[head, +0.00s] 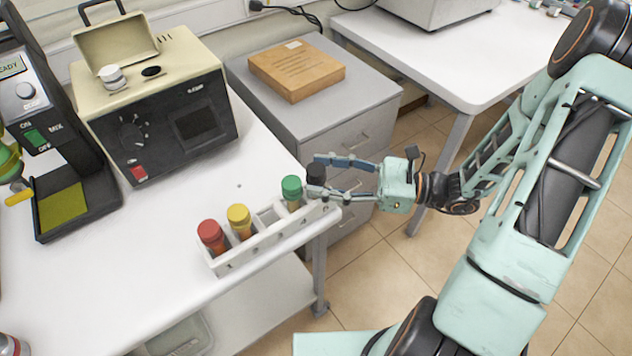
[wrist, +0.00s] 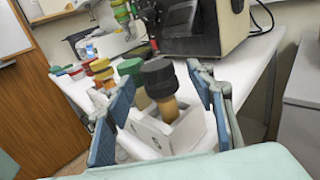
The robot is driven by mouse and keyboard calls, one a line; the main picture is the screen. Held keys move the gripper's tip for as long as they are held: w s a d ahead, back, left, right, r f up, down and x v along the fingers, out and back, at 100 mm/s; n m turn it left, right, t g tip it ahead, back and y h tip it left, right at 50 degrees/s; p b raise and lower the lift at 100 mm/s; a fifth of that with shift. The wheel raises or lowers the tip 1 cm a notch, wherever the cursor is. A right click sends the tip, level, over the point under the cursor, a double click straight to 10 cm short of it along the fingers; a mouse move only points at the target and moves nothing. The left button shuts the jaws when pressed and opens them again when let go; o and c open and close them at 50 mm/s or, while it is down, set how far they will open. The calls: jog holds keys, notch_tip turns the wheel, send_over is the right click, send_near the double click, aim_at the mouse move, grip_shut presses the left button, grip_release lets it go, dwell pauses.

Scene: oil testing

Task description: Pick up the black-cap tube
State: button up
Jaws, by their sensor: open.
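The black-cap tube (head: 316,174) stands upright in the right end of a white rack (head: 262,243) at the table's edge. In the wrist view the black-cap tube (wrist: 159,79) shows its ribbed cap and amber body, sitting in the rack (wrist: 185,130). My gripper (head: 322,175) is open, with its fingers on either side of the black cap. In the wrist view my gripper (wrist: 160,85) has one blue-padded finger to the left of the tube and one to the right. The lower part of the tube is hidden by the rack.
Green-cap (head: 291,189), yellow-cap (head: 239,218) and red-cap (head: 211,236) tubes stand in the same rack; the green one is close to the black one. A cream-and-black tester (head: 160,125) stands behind on the white table. A grey cabinet (head: 330,120) adjoins the table.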

jog(key=c, duration=1.3)
jog(key=shift+o, duration=0.2)
jog(key=shift+r, duration=0.1)
